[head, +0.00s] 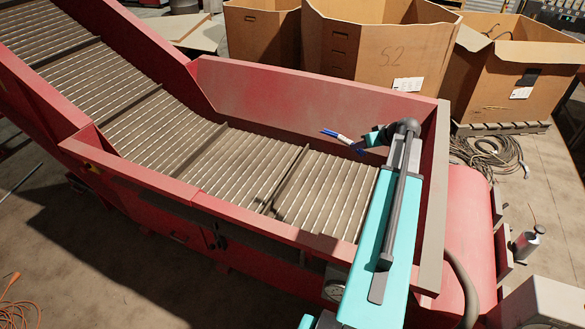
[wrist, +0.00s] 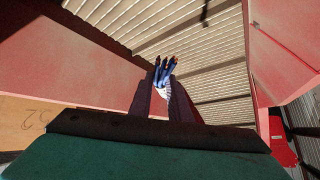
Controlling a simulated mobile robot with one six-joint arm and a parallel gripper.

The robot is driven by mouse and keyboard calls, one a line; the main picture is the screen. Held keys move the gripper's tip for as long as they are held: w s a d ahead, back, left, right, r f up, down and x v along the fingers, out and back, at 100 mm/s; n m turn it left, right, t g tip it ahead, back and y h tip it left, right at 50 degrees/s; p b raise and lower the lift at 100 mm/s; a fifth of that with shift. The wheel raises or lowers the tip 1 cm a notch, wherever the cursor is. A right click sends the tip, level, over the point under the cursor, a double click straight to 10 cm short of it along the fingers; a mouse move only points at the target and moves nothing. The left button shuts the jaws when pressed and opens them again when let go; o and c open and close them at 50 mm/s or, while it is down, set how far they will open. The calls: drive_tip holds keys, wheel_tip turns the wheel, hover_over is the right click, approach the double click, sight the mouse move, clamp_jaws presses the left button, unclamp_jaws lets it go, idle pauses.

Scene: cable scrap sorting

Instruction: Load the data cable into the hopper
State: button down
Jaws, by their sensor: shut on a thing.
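My gripper (head: 361,147) is over the hopper, inside its red walls near the right end. It is shut on the data cable (head: 343,138), a short piece with blue ends and a white middle that sticks out to the left of the jaws. In the wrist view the cable (wrist: 165,73) stands out between the fingers of my gripper (wrist: 163,96), with several dark tips at its free end. The hopper (head: 300,92) has a slatted conveyor floor, and one red wall (wrist: 288,45) also shows in the wrist view. The cable appears above the slats. Its gripped part is hidden.
The conveyor (head: 95,75) climbs to the upper left with dark cross bars. Large cardboard boxes (head: 385,50) stand behind the hopper. Coiled cable (head: 490,155) lies on the floor at right, near a small bottle-like object (head: 527,240). The hopper floor looks bare.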

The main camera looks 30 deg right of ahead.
drive_tip(key=shift+f+b, duration=0.35)
drive_tip(key=shift+f, duration=1.8)
drive_tip(key=c, duration=1.6)
unclamp_jaws()
drive_tip(key=shift+o, duration=0.2)
drive_tip(key=b+v, duration=0.3)
drive_tip(key=v, duration=1)
drive_tip(key=shift+s+r, duration=0.3)
